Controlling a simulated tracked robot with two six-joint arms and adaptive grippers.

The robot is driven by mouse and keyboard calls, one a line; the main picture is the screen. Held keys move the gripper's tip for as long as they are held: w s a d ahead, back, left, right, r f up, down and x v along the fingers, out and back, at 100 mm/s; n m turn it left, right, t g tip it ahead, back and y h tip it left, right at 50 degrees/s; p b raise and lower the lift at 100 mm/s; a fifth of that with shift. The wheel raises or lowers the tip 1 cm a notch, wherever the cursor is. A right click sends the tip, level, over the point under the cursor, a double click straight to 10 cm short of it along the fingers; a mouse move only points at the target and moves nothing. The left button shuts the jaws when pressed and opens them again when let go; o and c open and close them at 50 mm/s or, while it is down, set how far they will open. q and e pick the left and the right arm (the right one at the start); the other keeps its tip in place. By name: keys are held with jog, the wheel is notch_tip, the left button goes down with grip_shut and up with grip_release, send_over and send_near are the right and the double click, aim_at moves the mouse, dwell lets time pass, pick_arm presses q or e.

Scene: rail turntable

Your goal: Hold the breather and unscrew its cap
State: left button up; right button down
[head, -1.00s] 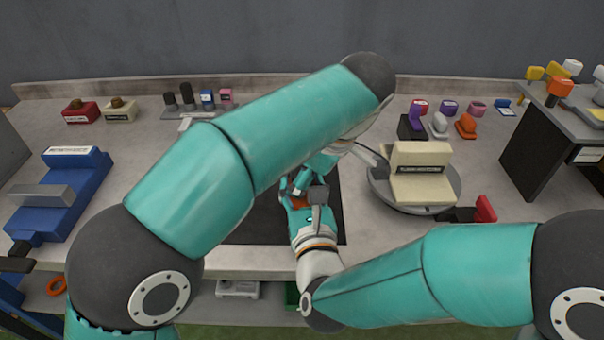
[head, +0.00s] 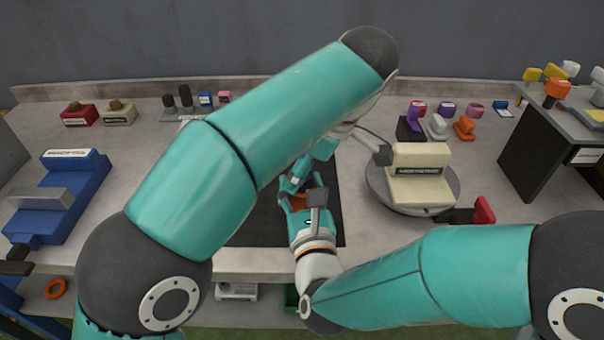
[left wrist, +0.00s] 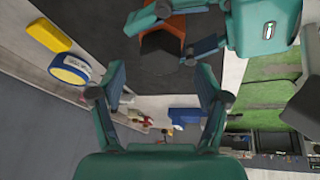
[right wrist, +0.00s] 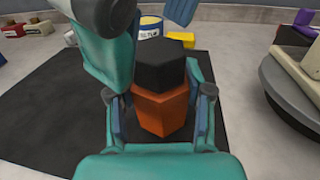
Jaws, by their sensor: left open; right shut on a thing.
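The breather has an orange body (right wrist: 165,112) and a black faceted cap (right wrist: 160,66). It stands upright in the right wrist view, its body between the fingers of my right gripper (right wrist: 163,108), which is shut on it. In the head view only a bit of orange (head: 297,202) shows between my grippers. My left gripper (left wrist: 160,85) is open and empty. In the left wrist view the black cap (left wrist: 160,43) lies beyond its fingertips, apart from them. In the right wrist view part of the left gripper is above and left of the cap.
A dark mat (head: 258,222) lies under the breather. A round turntable (head: 414,207) carrying a cream block (head: 419,172) stands to the right. A blue fixture (head: 60,198) is at far left. A blue-white can (right wrist: 150,27) and a yellow block (right wrist: 181,38) stand behind the breather.

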pick_arm(q)
jog(key=shift+r, duration=0.55)
jog(key=shift+a+m, duration=0.1)
jog(key=shift+m, duration=0.3)
jog(key=m, duration=0.2)
jog(key=m+t+h, duration=0.1)
jog(key=m, duration=0.1)
jog(key=shift+s+a, duration=0.1)
jog(key=shift+a, duration=0.1)
jog(key=m+h, duration=0.1)
jog(key=m, duration=0.3)
jog(key=m+h, duration=0.1)
jog(key=shift+w+a+m+t+h, duration=0.2)
jog(key=shift+a+m+t+h, duration=0.1)
jog(key=shift+m+t, duration=0.1)
jog(key=m, duration=0.2)
jog(key=m+h, duration=0.1)
jog(key=m, duration=0.1)
jog(key=m+h, duration=0.1)
jog(key=shift+w+m+g, duration=0.25)
jog(key=shift+m+g, duration=0.05)
jog(key=shift+m, duration=0.1)
jog(key=m, duration=0.2)
jog(key=m+g+h, duration=0.1)
jog(key=m, duration=0.2)
jog(key=shift+w+m+h, duration=0.25)
jog(key=shift+m+h, duration=0.05)
jog(key=shift+h, duration=0.1)
jog(key=shift+m+g, duration=0.6)
jog(key=shift+m, duration=0.4)
